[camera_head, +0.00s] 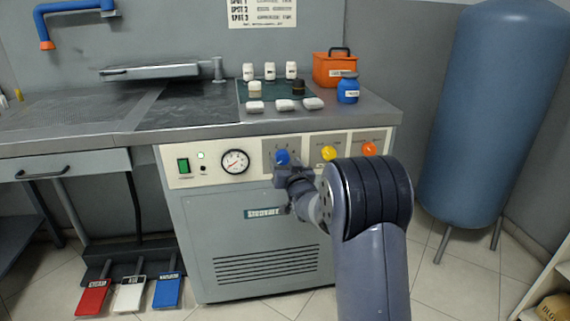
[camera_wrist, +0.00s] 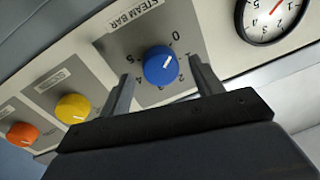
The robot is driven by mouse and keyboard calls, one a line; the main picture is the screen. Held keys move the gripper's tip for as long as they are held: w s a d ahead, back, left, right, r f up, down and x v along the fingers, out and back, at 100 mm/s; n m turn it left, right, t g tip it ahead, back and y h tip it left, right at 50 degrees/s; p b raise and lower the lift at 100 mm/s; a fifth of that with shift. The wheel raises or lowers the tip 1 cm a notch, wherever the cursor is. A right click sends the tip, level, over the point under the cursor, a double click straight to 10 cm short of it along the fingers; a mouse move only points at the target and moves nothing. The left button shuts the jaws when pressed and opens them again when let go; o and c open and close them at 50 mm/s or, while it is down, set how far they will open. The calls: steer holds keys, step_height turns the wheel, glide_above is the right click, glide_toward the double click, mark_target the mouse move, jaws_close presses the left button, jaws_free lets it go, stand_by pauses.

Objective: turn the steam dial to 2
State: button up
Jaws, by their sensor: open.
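The steam dial (camera_head: 282,157) is a blue knob on the front panel, under the counter edge. In the wrist view the dial (camera_wrist: 160,67) sits on a grey plate (camera_wrist: 150,35) marked "STEAM BAR", with numbers around it. Its white pointer line slants up and right, toward the space between 0 and 1. My gripper (camera_head: 285,175) is in front of the dial in the head view. In the wrist view my gripper (camera_wrist: 161,72) is open, one finger on each side of the dial, with gaps visible. The wrist view does not clearly show how far the fingertips are from the panel.
A yellow knob (camera_head: 329,153) and an orange knob (camera_head: 369,149) are right of the dial in the head view. A pressure gauge (camera_head: 235,162) and green switch (camera_head: 183,165) are left. Bottles stand on the counter (camera_head: 230,127). A blue tank (camera_head: 490,110) stands at right.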

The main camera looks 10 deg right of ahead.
steer(key=shift+w, duration=0.55)
steer(key=shift+c, duration=0.3)
steer(key=c, duration=0.9)
